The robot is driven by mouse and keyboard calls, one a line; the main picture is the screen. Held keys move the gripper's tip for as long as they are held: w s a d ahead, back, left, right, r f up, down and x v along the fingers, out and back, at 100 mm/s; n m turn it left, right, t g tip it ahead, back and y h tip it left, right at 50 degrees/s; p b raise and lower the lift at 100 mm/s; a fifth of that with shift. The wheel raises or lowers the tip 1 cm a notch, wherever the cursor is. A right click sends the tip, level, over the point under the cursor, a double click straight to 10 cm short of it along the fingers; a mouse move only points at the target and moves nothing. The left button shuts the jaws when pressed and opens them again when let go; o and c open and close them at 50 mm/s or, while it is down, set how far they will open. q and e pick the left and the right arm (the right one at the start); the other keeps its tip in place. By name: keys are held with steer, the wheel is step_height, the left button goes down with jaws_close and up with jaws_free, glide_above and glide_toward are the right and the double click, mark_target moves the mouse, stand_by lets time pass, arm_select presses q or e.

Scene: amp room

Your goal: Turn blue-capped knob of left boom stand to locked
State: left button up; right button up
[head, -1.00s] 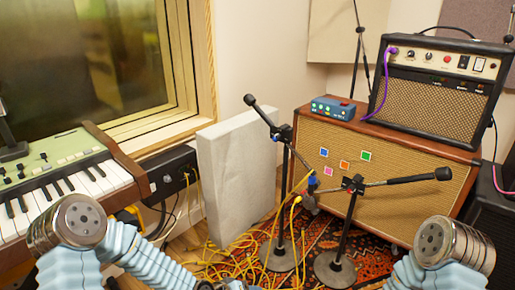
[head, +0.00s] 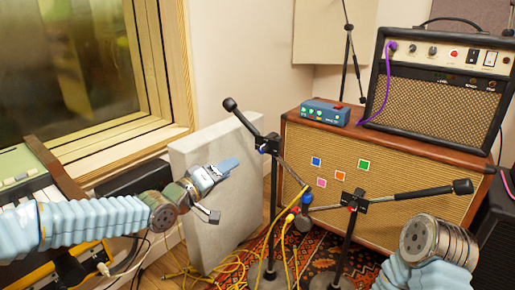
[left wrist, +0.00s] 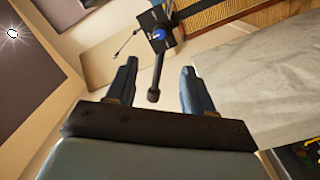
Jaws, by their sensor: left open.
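The left boom stand (head: 271,200) stands in front of the wooden speaker cabinet, its boom slanting from a black end at upper left down to the right. Its black clamp (head: 268,144) sits atop the pole. The blue-capped knob (left wrist: 158,33) shows on the clamp in the left wrist view, beyond my fingers; its locked or unlocked state cannot be told. My left gripper (head: 228,190) is open and empty, left of the clamp and apart from it, in front of the grey panel. In the left wrist view, the boom's black end (left wrist: 153,95) appears between the fingers. My right gripper is out of view.
A second boom stand (head: 352,230) with a red knob stands close on the right. The grey panel (head: 215,150) is behind my left gripper. Yellow cables (head: 215,265) lie on the floor. A keyboard (head: 30,190) is at left; the speaker cabinet (head: 440,170) stands behind.

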mark_target(260, 150)
arm_select(q)
steer(key=x, duration=1.3)
steer(key=shift+w+d, duration=0.15)
steer(key=shift+d, duration=0.1)
jaws_close()
